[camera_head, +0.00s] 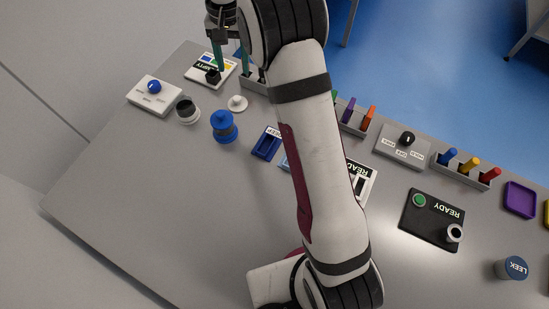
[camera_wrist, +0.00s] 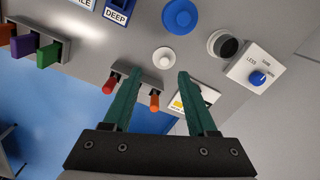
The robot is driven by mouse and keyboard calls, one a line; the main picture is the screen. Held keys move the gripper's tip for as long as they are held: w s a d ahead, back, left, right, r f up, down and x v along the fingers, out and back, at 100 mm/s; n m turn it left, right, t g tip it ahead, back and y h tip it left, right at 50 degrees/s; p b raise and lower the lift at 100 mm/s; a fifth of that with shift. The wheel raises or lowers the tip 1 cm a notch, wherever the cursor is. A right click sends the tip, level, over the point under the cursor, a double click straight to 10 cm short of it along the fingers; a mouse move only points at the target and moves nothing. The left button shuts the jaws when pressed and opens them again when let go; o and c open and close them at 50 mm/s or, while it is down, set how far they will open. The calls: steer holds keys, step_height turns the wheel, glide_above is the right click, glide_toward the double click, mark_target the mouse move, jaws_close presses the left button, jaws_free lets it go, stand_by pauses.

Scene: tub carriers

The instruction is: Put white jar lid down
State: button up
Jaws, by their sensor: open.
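The white jar lid (camera_head: 237,103) lies on the grey table, knob up, apart from the other things. It also shows in the wrist view (camera_wrist: 165,57), just beyond the fingertips. An open white jar with a dark inside (camera_head: 188,110) stands to its left; in the wrist view the jar (camera_wrist: 224,45) is right of the lid. My gripper (camera_head: 231,62) is at the table's far edge, above and beyond the lid. Its teal fingers are spread in the wrist view (camera_wrist: 158,75), with nothing held between them.
A blue lidded jar (camera_head: 223,125) stands close to the lid. A white dial box (camera_head: 154,95) is left of the open jar. A rack with red and orange pegs (camera_wrist: 137,82) and a sign card (camera_wrist: 197,97) lie near my fingers. The table's front left is clear.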

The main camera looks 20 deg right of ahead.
steer(key=s+r, duration=0.4)
steer(key=s, duration=0.3)
steer(key=s+r, duration=0.4)
steer(key=s, duration=0.3)
steer(key=s+f, duration=0.2)
steer(key=s, duration=0.9)
steer(key=s+f+m+y, duration=0.1)
steer(key=s+f, duration=0.1)
steer(key=s, duration=0.9)
steer(key=shift+s+y, duration=0.15)
steer(key=shift+y, duration=0.15)
